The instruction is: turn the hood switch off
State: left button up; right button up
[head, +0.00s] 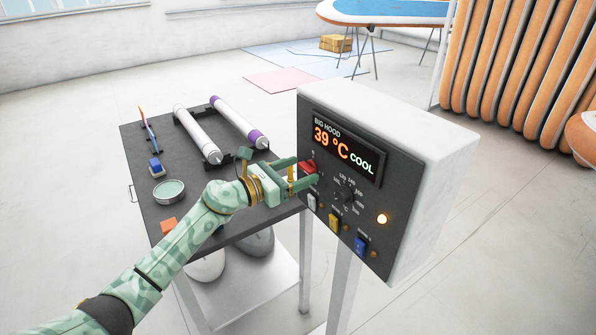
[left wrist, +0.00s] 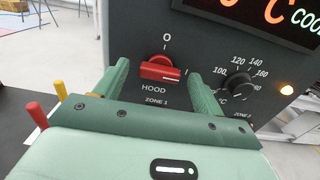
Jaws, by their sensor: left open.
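The hood switch is a red rotary knob (head: 307,166) on the dark front of the control box (head: 420,200). In the left wrist view the red knob (left wrist: 160,70) lies horizontal above the word HOOD, with O above it and I to its right. My left gripper (head: 304,172) is at the panel, open. In the left wrist view the green fingers of my left gripper (left wrist: 158,72) stand on either side of the knob, with a gap to each side. Whether the fingertips touch the panel, I cannot tell. My right gripper is not in view.
The display (head: 343,146) reads BIG HOOD 39 °C COOL. A black dial (head: 345,193) and a lit orange lamp (head: 382,218) are right of the knob. White, yellow (head: 334,223) and blue switches sit below. A dark table (head: 150,190) with rollers (head: 198,135) stands left.

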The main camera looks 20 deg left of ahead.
pick_arm(q)
jog(key=shift+w+d, duration=0.15)
jog(key=shift+w, duration=0.05)
jog(key=c, duration=1)
jog(key=shift+o, duration=0.2)
